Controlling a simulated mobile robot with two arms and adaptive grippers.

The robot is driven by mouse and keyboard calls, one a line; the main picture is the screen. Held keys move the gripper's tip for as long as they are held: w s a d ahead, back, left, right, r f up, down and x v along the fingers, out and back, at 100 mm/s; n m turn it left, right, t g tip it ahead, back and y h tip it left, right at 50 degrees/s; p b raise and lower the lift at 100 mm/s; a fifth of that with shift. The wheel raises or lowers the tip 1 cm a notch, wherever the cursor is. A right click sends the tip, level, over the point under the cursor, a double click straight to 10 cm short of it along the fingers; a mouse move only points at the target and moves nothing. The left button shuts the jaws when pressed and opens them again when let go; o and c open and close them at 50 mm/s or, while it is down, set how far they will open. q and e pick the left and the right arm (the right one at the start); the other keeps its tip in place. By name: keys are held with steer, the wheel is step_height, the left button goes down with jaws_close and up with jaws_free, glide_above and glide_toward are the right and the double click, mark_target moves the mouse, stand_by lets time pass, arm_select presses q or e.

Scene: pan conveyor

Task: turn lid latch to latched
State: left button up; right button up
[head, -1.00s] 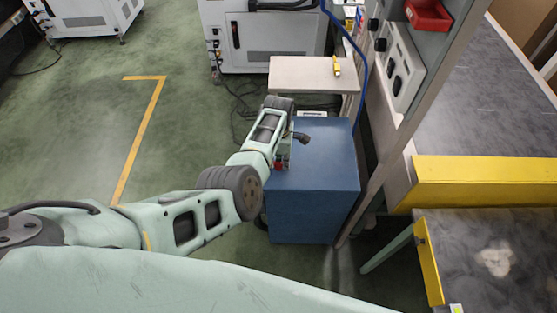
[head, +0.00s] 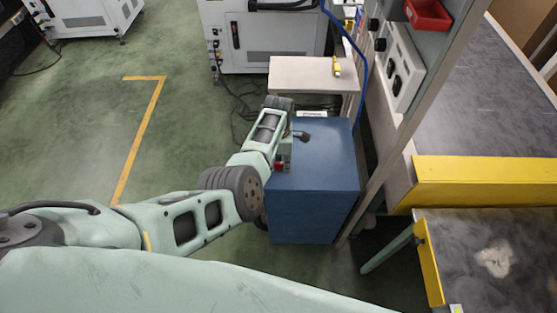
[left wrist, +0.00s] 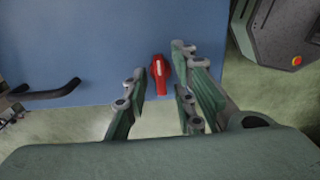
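The blue box (head: 325,170) stands on the floor. The red lid latch (head: 279,165) sits near the left edge of its top. In the left wrist view the latch (left wrist: 160,76) lies near the edge of the blue lid (left wrist: 110,45), its long side running roughly up and down the picture. My left gripper (left wrist: 160,88) is open. Its two green fingers stand on either side of the latch, with visible gaps and nothing held. In the head view my left wrist hides most of this gripper (head: 284,158). My right gripper is not in view.
A dark bent rod (left wrist: 45,97) shows at the left of the wrist view. A pale table (head: 305,72) stands behind the box, and a slanted grey post (head: 400,140) rises close to its right. Open green floor (head: 190,110) lies to the left.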

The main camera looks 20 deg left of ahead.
mark_target(278, 163)
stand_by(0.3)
arm_select(q)
steer(key=shift+r, duration=3.75)
